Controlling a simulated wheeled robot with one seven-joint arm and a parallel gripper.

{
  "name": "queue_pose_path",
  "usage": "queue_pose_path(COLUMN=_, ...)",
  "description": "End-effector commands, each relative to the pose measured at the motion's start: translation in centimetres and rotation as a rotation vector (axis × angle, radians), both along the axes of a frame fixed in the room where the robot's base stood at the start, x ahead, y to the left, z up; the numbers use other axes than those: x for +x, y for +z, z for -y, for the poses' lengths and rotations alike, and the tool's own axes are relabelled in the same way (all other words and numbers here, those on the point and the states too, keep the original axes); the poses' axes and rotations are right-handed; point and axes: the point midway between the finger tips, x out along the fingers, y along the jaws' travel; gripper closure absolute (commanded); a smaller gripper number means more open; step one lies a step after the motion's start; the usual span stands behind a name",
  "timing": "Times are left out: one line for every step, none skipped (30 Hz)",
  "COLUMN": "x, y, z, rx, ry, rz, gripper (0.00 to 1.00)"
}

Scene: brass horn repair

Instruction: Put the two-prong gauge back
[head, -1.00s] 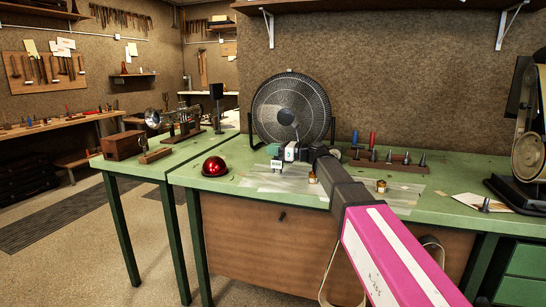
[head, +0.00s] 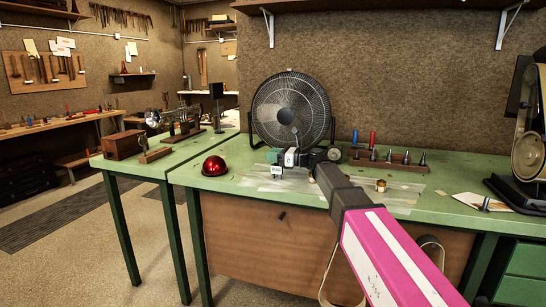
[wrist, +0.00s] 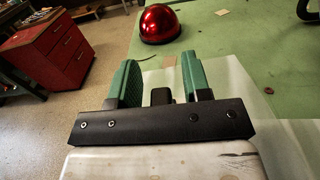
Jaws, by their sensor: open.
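My gripper (head: 274,157) is over the green bench top, in front of the fan and to the right of the red dome. In the wrist view my gripper (wrist: 159,80) has its two green fingers apart. A dark block shows between them; I cannot tell whether it is part of the gripper. I cannot pick out the two-prong gauge for certain in either view. A wooden rack (head: 412,167) with several upright tools, among them red and blue handles, stands at the back of the bench, right of my arm.
The red dome (head: 214,166) sits left of my gripper and also shows in the wrist view (wrist: 160,22). The black fan (head: 291,108) stands behind. A brass cup (head: 380,185) sits right of my arm. A grinder-like machine (head: 528,150) is at the far right.

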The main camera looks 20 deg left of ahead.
Motion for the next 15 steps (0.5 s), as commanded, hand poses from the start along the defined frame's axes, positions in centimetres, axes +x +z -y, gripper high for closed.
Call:
queue_pose_path(x=0.0, y=0.2, z=0.1, rx=0.0, ry=0.0, rz=0.0, gripper=0.56)
queue_pose_path(x=-0.1, y=0.1, z=0.4, rx=0.0, ry=-0.001, rz=0.0, gripper=0.56)
queue_pose_path(x=-0.1, y=0.1, z=0.9, rx=0.0, ry=-0.002, rz=0.0, gripper=0.56)
queue_pose_path(x=-0.1, y=0.1, z=1.3, rx=0.0, ry=-0.002, rz=0.0, gripper=0.56)
queue_pose_path(x=-0.1, y=0.1, z=1.8, rx=0.0, ry=-0.002, rz=0.0, gripper=0.56)
queue_pose_path(x=-0.2, y=0.1, z=2.6, rx=0.0, ry=-0.003, rz=0.0, gripper=0.56)
queue_pose_path(x=-0.2, y=0.1, z=3.2, rx=0.0, ry=-0.002, rz=0.0, gripper=0.56)
queue_pose_path(x=-0.2, y=0.1, z=3.8, rx=0.0, ry=-0.003, rz=0.0, gripper=0.56)
queue_pose_path(x=-0.3, y=0.1, z=4.6, rx=0.0, ry=-0.003, rz=0.0, gripper=0.56)
queue_pose_path(x=-0.3, y=0.1, z=5.3, rx=0.0, ry=-0.003, rz=0.0, gripper=0.56)
queue_pose_path(x=-0.3, y=0.1, z=5.9, rx=0.0, ry=-0.003, rz=0.0, gripper=0.56)
queue_pose_path(x=-0.3, y=0.1, z=6.7, rx=0.0, ry=-0.003, rz=0.0, gripper=0.56)
queue_pose_path(x=-0.4, y=0.1, z=7.3, rx=0.0, ry=-0.003, rz=0.0, gripper=0.56)
queue_pose_path(x=-0.4, y=0.1, z=7.9, rx=0.0, ry=-0.003, rz=0.0, gripper=0.56)
queue_pose_path(x=-0.4, y=0.1, z=8.5, rx=0.0, ry=-0.002, rz=0.0, gripper=0.56)
